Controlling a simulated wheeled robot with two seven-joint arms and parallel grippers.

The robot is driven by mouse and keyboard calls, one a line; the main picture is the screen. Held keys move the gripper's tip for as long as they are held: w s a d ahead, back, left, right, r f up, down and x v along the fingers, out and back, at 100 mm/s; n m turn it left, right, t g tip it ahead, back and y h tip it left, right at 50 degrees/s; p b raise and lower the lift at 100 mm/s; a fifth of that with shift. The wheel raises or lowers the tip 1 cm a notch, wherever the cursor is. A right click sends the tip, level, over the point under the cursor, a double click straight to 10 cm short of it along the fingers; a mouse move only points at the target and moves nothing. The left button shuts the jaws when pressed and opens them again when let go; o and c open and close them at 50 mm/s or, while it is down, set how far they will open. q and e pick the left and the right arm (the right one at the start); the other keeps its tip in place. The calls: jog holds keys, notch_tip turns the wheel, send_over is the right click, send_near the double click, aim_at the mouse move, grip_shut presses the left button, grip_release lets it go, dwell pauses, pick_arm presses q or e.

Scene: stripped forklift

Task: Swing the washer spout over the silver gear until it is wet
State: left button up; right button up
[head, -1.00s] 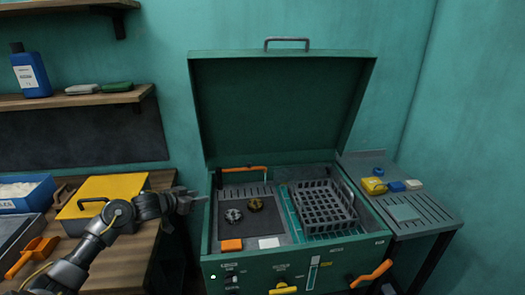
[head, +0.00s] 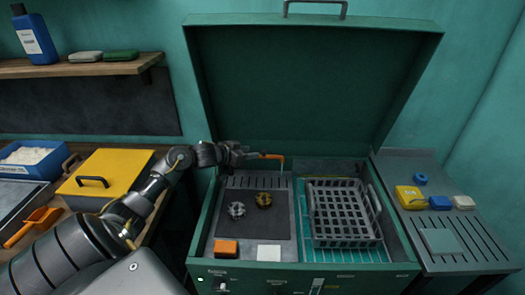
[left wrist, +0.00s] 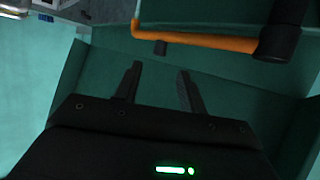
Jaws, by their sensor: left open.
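The orange washer spout (head: 271,156) runs along the back of the open green washer, its right end bent down. It also shows in the left wrist view (left wrist: 200,41), joined to a black part at right. The silver gear (head: 236,209) lies on the dark plate in front of the spout; the spout is not above it. I cannot tell if it is wet. My left gripper (head: 245,152) is at the spout's left end in the head view, hiding part of it. In the wrist view its fingers (left wrist: 160,70) are open and empty, apart from the spout. My right gripper is out of view.
A brass gear (head: 264,199) lies beside the silver one. A grey basket (head: 343,212) fills the washer's right side. An orange block (head: 226,248) and a white block (head: 268,253) lie at the front. The raised lid (head: 310,85) stands behind. A yellow box (head: 105,177) is at left.

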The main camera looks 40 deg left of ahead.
pick_arm(q)
jog(key=x, duration=0.7)
jog(key=shift+p, duration=0.3)
jog(key=shift+r, duration=0.1)
grip_shut()
